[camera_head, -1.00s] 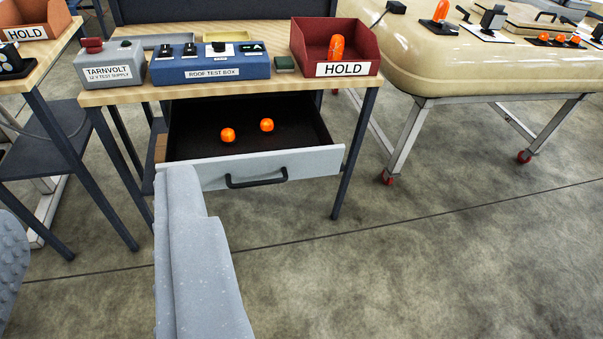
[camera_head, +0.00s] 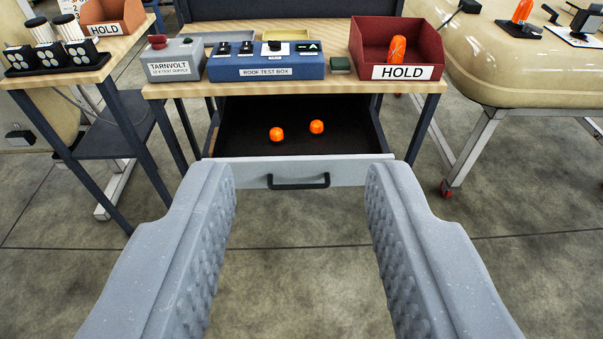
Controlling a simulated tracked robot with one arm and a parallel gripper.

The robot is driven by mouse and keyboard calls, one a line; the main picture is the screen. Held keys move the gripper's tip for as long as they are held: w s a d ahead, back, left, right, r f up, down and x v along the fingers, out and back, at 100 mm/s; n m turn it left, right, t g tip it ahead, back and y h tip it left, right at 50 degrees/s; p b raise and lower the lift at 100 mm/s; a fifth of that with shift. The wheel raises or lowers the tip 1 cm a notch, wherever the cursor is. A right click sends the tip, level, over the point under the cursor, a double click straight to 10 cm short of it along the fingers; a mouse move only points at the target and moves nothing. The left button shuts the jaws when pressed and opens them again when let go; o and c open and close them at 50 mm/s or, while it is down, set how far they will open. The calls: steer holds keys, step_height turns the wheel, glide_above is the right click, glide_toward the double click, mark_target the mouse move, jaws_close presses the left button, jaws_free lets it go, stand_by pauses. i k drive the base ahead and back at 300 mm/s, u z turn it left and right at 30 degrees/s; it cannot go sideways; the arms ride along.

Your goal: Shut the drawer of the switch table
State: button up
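The switch table (camera_head: 350,90) has a light wooden top and dark legs. Its drawer (camera_head: 240,172) stands pulled out toward me, with a pale grey front and a black bar handle (camera_head: 298,182). Two small orange caps (camera_head: 277,134) and (camera_head: 317,127) lie on the drawer's dark floor. My gripper (camera_head: 298,180) is open and empty, with its grey ridged fingers wide apart. The fingertips show at the two ends of the drawer front, with the handle between them in the picture. I cannot tell whether they touch the drawer.
On the table stand a grey test supply (camera_head: 173,61), a blue roof test box (camera_head: 266,67) and a red HOLD bin (camera_head: 428,52). Another wooden table (camera_head: 78,74) is at left. A cream cab roof (camera_head: 485,70) on a wheeled trolley is at right. The floor between is clear.

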mark_target(349, 142)
steer(key=u, duration=0.05)
steer(key=i, duration=0.95)
steer(key=z, duration=1.05)
steer(key=k, duration=1.75)
steer(key=u, duration=0.6)
steer(key=i, duration=1)
steer(key=z, duration=0.05)
